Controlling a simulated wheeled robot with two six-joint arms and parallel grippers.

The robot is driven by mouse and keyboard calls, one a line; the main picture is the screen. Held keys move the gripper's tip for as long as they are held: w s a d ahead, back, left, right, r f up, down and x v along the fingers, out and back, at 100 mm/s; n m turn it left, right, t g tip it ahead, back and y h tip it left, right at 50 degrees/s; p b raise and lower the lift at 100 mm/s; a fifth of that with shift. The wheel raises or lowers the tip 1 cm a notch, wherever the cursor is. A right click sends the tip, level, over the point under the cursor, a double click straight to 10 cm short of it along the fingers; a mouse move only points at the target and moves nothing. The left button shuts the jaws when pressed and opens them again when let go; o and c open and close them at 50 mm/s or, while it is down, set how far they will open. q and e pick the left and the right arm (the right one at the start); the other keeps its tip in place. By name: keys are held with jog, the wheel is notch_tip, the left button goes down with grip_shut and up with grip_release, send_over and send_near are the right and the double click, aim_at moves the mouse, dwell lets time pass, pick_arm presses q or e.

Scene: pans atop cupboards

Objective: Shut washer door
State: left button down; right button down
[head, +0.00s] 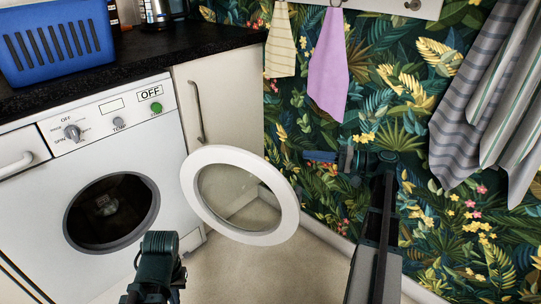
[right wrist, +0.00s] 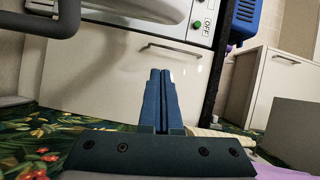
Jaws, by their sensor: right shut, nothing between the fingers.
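The white washer (head: 40,215) stands at the left in the head view, with its dark round drum opening uncovered. Its door (head: 286,222), a white ring with clear glass, hangs swung wide open to the right of the opening. My right gripper (head: 308,156) is to the right of the door's upper edge, its blue fingers pointing left, apart from the door in the picture. The right wrist view shows these fingers (right wrist: 158,98) closed together and empty, with the washer's control panel (right wrist: 203,24) beyond. Part of my left arm shows low in front of the washer, but its fingers are out of sight.
A cream cupboard (head: 218,105) with a long handle stands right of the washer, behind the door. A blue basket (head: 55,45) sits on the black worktop (head: 180,42). The leafy wall (head: 400,60) holds hanging towels (head: 328,70) and bounds the right side.

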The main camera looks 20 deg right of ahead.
jog(key=w+a, duration=0.3)
jog(key=a, duration=0.8)
jog(key=shift+w+f+b, duration=0.4)
jog(key=shift+b, duration=0.05)
